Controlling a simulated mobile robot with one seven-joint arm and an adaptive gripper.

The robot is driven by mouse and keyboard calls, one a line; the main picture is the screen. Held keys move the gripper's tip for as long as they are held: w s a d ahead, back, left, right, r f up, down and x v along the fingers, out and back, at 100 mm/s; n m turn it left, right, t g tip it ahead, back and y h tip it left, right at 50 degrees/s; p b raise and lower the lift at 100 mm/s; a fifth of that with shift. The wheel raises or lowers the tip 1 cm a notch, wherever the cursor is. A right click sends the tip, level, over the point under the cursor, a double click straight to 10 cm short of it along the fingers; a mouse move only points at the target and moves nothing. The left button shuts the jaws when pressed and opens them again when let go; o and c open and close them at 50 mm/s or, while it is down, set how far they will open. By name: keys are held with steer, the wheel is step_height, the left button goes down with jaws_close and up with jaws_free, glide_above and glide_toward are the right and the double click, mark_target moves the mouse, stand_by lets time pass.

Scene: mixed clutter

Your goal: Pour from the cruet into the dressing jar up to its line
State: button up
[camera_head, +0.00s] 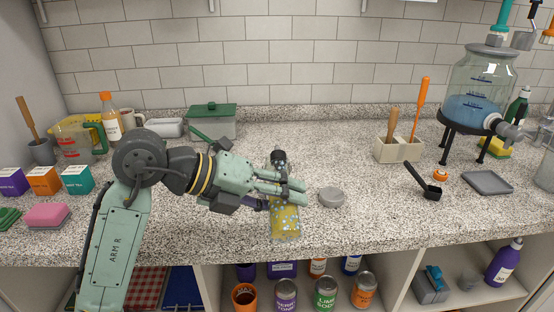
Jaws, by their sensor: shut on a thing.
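My gripper (302,191) is shut around the middle of a yellow, pale-dotted bottle (285,222) near the counter's front edge. Its dark top (278,157) shows above my fingers, which hide its middle. It looks roughly upright; I cannot tell whether its base touches the counter. It may be the cruet, but I cannot be sure. I cannot pick out a dressing jar or its line for certain. A large clear jar (478,78) with blue liquid, dark marks and a tap stands on a black stand at the right.
A grey round disc (331,197) lies just right of my gripper. A black scoop (429,190), an orange-topped item (440,175) and a grey tray (487,182) lie further right. A utensil holder (398,150) and green-lidded box (211,122) stand behind. A measuring jug (78,140) is left.

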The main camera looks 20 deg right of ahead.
steer(key=shift+s+r+n+g+y+p, duration=0.15)
steer(key=shift+r+n+g+p, duration=0.2)
steer(key=shift+r+p, duration=0.5)
steer(key=shift+s+r+n+g+y+p, duration=0.15)
steer(key=shift+r+n+g+p, duration=0.2)
steer(key=shift+p, duration=0.75)
stand_by(1.4)
steer(key=shift+w+r+g+p, duration=0.1)
steer(key=shift+r+g+p, duration=0.1)
steer(key=shift+g+p, duration=0.25)
stand_by(4.0)
